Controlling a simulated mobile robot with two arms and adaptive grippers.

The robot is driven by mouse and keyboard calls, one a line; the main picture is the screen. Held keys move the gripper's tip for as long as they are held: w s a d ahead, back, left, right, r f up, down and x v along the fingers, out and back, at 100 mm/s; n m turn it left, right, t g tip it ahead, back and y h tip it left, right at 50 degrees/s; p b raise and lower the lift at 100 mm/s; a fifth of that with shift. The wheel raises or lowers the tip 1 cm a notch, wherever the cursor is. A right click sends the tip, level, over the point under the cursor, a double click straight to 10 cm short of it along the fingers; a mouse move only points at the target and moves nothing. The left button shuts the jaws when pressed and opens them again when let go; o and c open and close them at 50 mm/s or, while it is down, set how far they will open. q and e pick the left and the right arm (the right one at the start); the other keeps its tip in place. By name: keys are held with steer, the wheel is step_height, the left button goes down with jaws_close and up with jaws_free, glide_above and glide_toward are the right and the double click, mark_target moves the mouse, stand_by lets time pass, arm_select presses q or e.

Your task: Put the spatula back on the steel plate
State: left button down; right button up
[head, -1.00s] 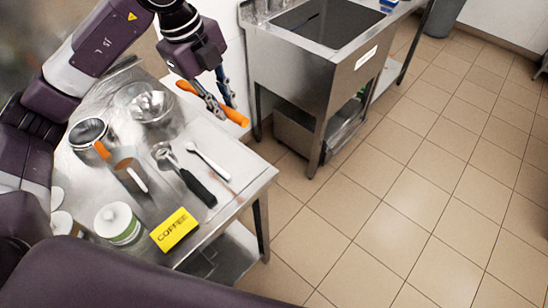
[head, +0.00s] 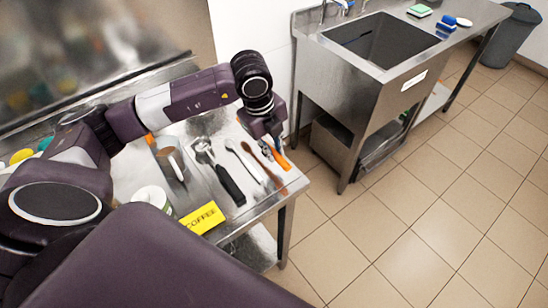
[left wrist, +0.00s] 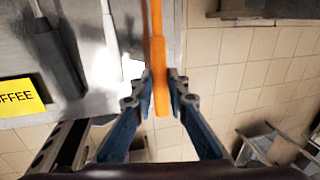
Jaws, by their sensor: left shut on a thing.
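The spatula's orange handle (head: 283,158) shows below my left gripper (head: 272,140), near the right edge of the steel table. In the left wrist view, the orange handle (left wrist: 157,60) runs up the picture between the fingers of my left gripper (left wrist: 160,90), which is shut on it. The spatula's far end is hidden. The steel plate (head: 258,192) appears as a light grey sheet under the utensils; its outline is hard to tell from the tabletop. I cannot tell whether the spatula touches it. My right gripper is out of view.
A black-handled scoop (head: 231,185) and a white-handled utensil (head: 243,162) lie left of the spatula. A brown streak or utensil (head: 260,162) lies between. A yellow COFFEE box (head: 202,218) and a white-lidded jar (head: 152,196) stand nearer. A sink (head: 375,45) stands beyond a floor gap.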

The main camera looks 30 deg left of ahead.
mark_target(274, 169)
arm_select(q)
steer(key=x, duration=0.2)
steer(key=p+x, duration=0.1)
steer(key=x, duration=0.1)
steer(key=shift+s+a+f, duration=0.15)
steer(key=shift+s, duration=0.3)
steer(key=shift+f, duration=0.35)
steer(key=shift+f, duration=0.15)
steer(key=c, duration=1.9)
jaws_free()
